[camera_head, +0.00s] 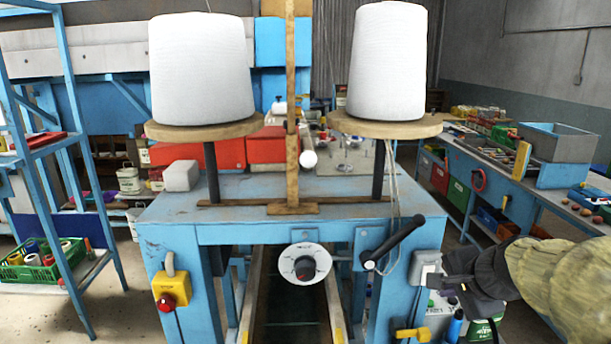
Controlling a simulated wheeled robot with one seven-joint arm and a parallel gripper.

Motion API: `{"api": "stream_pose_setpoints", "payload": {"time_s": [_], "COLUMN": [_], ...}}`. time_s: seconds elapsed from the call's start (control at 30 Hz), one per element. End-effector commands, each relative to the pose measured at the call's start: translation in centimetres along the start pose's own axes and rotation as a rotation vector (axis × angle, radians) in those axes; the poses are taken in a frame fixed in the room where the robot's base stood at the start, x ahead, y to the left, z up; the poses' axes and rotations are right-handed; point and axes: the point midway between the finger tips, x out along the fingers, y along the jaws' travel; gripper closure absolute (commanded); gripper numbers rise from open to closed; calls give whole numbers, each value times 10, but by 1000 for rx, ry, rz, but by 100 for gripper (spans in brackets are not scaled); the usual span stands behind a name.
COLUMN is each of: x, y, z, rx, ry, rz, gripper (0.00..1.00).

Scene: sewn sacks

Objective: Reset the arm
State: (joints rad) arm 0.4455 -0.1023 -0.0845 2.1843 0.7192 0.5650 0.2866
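My gripper (440,284) is black and shows at the lower right of the head view. My arm, in a tan ribbed cover, reaches in from the right edge. The fingertips are close beside a small pale grey box (427,262) at the right front corner of the blue machine table (330,232). I cannot tell whether they touch it. The fingers are small and dark, so I cannot tell whether they are open or shut.
Two large white thread cones (203,70) stand on round wooden plates above the table. A black crank handle (394,243) and a dial (304,264) are on its front. A blue shelf rack (75,170) stands left, a cluttered workbench (510,190) right.

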Motion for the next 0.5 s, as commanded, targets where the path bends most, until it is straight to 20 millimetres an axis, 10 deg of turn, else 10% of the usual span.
{"api": "stream_pose_setpoints", "payload": {"time_s": [0.3,0.5], "x": [66,73], "y": [102,142], "z": [131,170], "rx": [-876,-1276], "ry": [-247,-363], "rz": [301,348], "gripper": [100,100]}}
